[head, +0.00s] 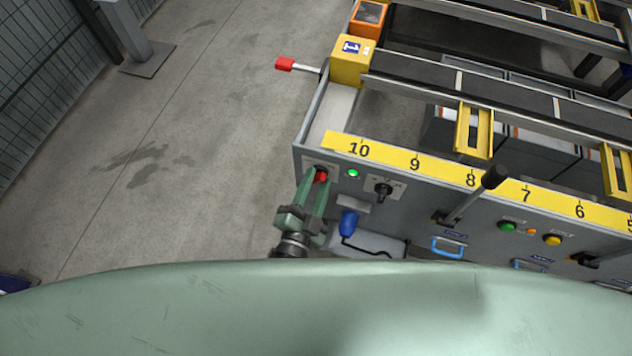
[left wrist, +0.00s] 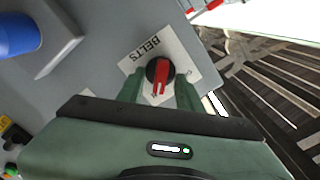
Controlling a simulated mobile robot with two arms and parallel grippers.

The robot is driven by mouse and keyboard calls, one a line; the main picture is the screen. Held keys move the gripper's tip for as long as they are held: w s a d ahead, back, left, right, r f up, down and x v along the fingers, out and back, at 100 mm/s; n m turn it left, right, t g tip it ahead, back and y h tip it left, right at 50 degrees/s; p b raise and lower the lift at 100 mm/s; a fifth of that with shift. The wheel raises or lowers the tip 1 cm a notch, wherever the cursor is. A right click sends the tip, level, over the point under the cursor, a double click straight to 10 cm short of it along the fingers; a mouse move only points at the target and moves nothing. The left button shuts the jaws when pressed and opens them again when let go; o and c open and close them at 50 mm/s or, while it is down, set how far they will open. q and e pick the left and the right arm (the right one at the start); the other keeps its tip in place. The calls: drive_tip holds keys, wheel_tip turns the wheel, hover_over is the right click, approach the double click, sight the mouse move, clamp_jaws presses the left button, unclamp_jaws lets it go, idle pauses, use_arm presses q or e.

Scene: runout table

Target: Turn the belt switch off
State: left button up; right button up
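The belt switch is a red-handled rotary knob on a black round base, on the grey front panel near the table's left end. It shows in the head view (head: 321,176) and in the left wrist view (left wrist: 160,76), on a white label reading "BELTS". Its red handle points down toward my gripper in the wrist view. My left gripper (head: 317,178) is at the switch, its green fingers apart on either side of the knob (left wrist: 160,92); I see no clear grip on the handle. A green lamp (head: 353,174) beside the switch is lit. My right gripper is out of view.
A black selector (head: 383,188), a lever with a black knob (head: 494,177) and a blue-handled tool (head: 348,223) are right of the switch. A red-ended handle (head: 285,64) sticks out left of the table. The concrete floor (head: 190,130) on the left is clear.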

use_arm(q)
clamp_jaws()
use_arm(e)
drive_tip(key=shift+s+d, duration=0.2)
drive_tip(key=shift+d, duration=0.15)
use_arm(q)
drive_tip(key=shift+n, duration=0.3)
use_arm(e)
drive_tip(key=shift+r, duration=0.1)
use_arm(q)
drive_tip(key=n+p, duration=0.1)
drive_tip(key=n, duration=0.1)
drive_tip(key=shift+n, duration=0.3)
drive_tip(key=n, duration=0.3)
drive_tip(key=shift+a+p, duration=0.1)
drive_tip(key=shift+p, duration=0.2)
drive_tip(key=n, duration=0.6)
drive_tip(key=shift+a, duration=0.1)
drive_tip(key=n, duration=0.5)
drive_tip(key=shift+a+f+n+b, duration=0.1)
drive_tip(key=shift+n+b, duration=0.2)
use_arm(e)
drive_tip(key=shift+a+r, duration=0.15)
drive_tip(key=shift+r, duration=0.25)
use_arm(q)
unclamp_jaws()
